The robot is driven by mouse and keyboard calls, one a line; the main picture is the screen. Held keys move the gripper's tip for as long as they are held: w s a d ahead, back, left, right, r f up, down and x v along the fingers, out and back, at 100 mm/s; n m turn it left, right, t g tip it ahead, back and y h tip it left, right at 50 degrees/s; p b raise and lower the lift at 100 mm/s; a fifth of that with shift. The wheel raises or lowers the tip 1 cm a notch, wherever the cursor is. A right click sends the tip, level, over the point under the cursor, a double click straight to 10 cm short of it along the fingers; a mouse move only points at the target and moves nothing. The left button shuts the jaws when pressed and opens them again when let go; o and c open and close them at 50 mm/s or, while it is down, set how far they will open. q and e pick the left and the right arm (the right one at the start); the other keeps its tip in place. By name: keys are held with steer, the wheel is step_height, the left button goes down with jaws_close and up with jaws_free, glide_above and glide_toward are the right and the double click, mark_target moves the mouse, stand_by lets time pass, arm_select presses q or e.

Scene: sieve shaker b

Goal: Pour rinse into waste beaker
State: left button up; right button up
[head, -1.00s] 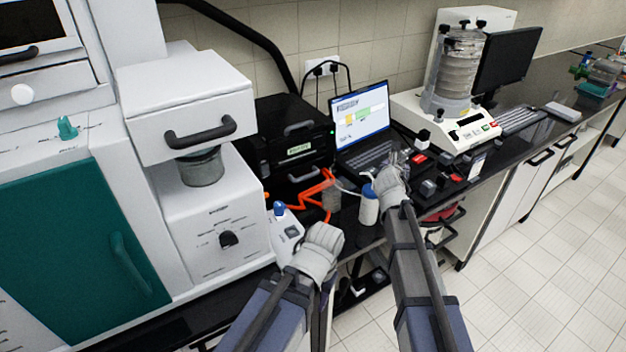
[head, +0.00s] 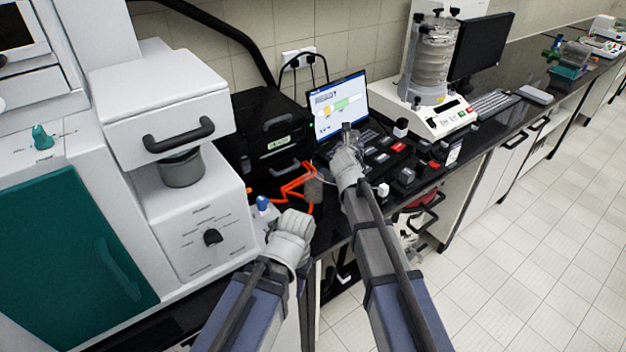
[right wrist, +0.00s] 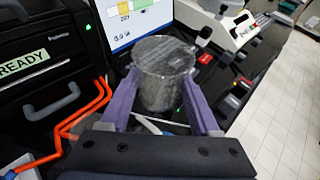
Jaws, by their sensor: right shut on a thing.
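My right gripper (head: 347,150) is shut on a clear, greyish round beaker (right wrist: 163,75). In the right wrist view the beaker stands between the two purple fingers, in front of the laptop. In the head view only a small part of this beaker (head: 349,134) shows beyond the gripper. A small greyish cup (head: 314,189) stands on the bench left of the right gripper, near the orange tubing; I cannot tell whether it is the waste beaker. My left gripper (head: 291,238) is low over the bench's front edge; its fingertips are hidden.
The laptop (head: 337,105) is behind the right gripper. Orange tubing (head: 292,188) lies to its left, by a black unit (head: 270,135). Several small blocks (head: 385,157) crowd the bench on the right, before the sieve shaker (head: 430,75).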

steer(key=shift+a+f+n+h+b, duration=0.3)
steer(key=shift+a+f+n+b, duration=0.15)
steer(key=shift+b, duration=0.25)
steer(key=shift+s+a+r+n+t+h, duration=0.1)
steer(key=shift+a+r+n+t+h, duration=0.25)
steer(key=shift+a+n, duration=0.3)
steer(key=a+n+h+b, duration=0.1)
steer(key=b, duration=0.1)
steer(key=a+n+t+h+b, duration=0.1)
steer(key=n+b, duration=0.1)
steer(key=shift+s+a+f+t+b, duration=0.1)
steer(key=shift+a+f+t+b, duration=0.15)
steer(key=shift+f+b, duration=0.1)
steer(key=shift+a+f+n+b, duration=0.1)
steer(key=shift+f+n+b, duration=0.1)
steer(key=shift+n+b, duration=0.25)
steer(key=shift+r+n+t+h+b, duration=0.25)
steer(key=shift+r+n+t+b, duration=0.15)
steer(key=shift+n, duration=0.4)
steer(key=shift+r+n+t+h+b, duration=0.2)
steer(key=shift+r+n+t+b, duration=0.15)
steer(key=shift+n, duration=0.4)
steer(key=shift+f+n+t+b, duration=0.5)
steer(key=shift+n+b, duration=0.3)
steer(key=shift+b, duration=0.5)
